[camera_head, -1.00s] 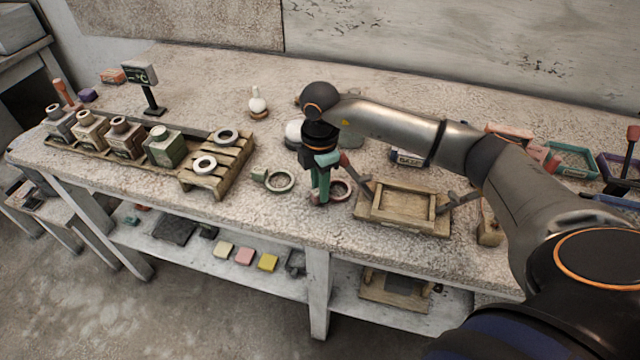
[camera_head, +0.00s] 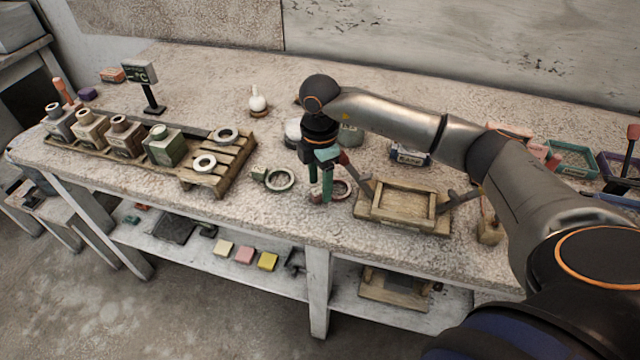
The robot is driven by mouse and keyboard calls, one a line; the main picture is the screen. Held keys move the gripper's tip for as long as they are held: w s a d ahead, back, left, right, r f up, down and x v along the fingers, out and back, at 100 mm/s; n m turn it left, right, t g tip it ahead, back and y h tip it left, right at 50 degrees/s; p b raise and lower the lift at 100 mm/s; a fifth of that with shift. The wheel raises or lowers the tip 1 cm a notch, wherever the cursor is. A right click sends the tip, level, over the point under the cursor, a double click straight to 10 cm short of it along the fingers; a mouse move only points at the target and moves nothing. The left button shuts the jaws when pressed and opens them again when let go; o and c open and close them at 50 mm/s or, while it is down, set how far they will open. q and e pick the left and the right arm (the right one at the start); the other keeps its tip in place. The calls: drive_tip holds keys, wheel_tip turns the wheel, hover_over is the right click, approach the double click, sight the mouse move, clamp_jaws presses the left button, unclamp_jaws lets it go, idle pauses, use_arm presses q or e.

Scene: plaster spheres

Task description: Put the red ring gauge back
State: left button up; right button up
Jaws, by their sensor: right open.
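The red ring gauge (camera_head: 342,189) lies on the table, just right of my right gripper's fingers and partly hidden behind them. My right gripper (camera_head: 320,198) points down at the table's front part, with its two green fingers apart and nothing seen between them. I cannot tell whether a fingertip touches the ring. A green-grey ring gauge (camera_head: 279,179) lies flat to the left of the gripper. My left gripper is not in view.
A wooden rack (camera_head: 215,180) with two pale rings and several square bottles stands at the left. A wooden frame (camera_head: 402,207) is close on the right. A white flask (camera_head: 257,101) stands behind. Coloured trays (camera_head: 575,160) are at the far right.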

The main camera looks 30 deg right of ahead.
sight(320, 189)
wheel_tip(320, 189, up, 11)
drive_tip(key=s+a+f+n+g+y, duration=0.1)
drive_tip(key=s+a+f+n+y, duration=0.15)
drive_tip(key=a, duration=0.45)
drive_tip(key=s+a+f+n+y, duration=0.1)
drive_tip(key=a+n+y, duration=0.1)
drive_tip(key=a+y, duration=0.3)
drive_tip(key=s+a+f+n+g+y, duration=0.1)
drive_tip(key=s+a+f+n+y, duration=0.1)
drive_tip(key=a, duration=0.6)
drive_tip(key=s+a+r+m+t+y, duration=0.1)
drive_tip(key=s+a+r+t+y, duration=0.2)
drive_tip(key=a+y, duration=0.55)
drive_tip(key=w+d+f+m+t+h, duration=0.4)
drive_tip(key=d+f+m+t+h, duration=0.75)
drive_tip(key=m+t, duration=0.5)
drive_tip(key=s+d+f+m+g+h, duration=0.2)
drive_tip(key=s+f+g, duration=0.2)
drive_tip(key=s+f, duration=0.3)
drive_tip(key=s+d+f+m+g+h, duration=0.2)
drive_tip(key=s+d+f+g, duration=0.1)
drive_tip(key=s+f, duration=0.4)
wheel_tip(320, 189, down, 3)
drive_tip(key=shift+s+g, duration=0.25)
drive_tip(key=shift+g, duration=0.4)
